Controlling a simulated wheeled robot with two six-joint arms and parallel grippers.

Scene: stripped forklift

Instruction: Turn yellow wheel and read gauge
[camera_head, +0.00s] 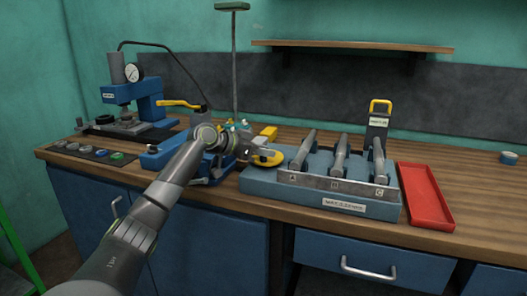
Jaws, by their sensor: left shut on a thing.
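The yellow wheel (268,158) is a rounded yellow piece between the blue vise and the blue tool rack. My left arm reaches in from the lower left, and my left gripper (245,149) is shut on the yellow wheel from its left side. The fingers and part of the wheel cover each other, so the exact grip is hard to see. The gauge (132,72) is a small white round dial on the blue press (148,92) at the back left. Its needle is too small to read. My right gripper is not in view.
A blue rack (262,184) holds three grey tools, with a red tray (426,194) to its right. A blue vise (164,155) lies behind my arm. A dark mat (72,152) with small round parts is at left. The bench's right end is mostly clear.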

